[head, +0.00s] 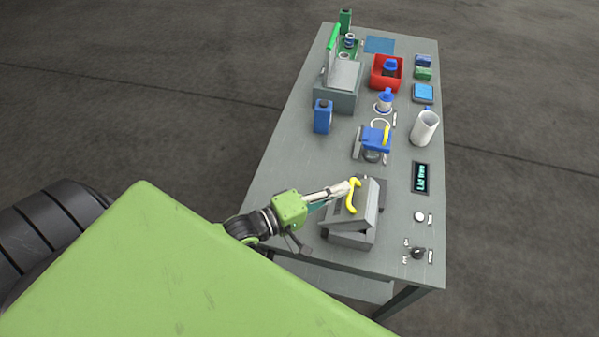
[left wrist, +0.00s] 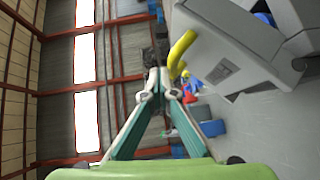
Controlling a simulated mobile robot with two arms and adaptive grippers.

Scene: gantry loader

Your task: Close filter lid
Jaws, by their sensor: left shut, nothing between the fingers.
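The grey filter box (head: 349,237) stands near the front of the table. Its grey lid (head: 367,204) is raised at a tilt and has a yellow curved handle (head: 351,198). My left gripper (head: 352,186) is shut and empty, with its fingertips at the lid's upper edge close to the handle; I cannot tell whether they touch. In the left wrist view the shut fingers (left wrist: 159,84) are left of the yellow handle (left wrist: 181,52) and the lid (left wrist: 225,52). My right gripper is in neither view.
A dark display (head: 421,178), a white knob (head: 419,216) and a black knob (head: 417,253) lie right of the box. A blue-topped fixture (head: 376,139) with a yellow handle, a white cylinder (head: 424,128) and a red bin (head: 375,80) stand farther back.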

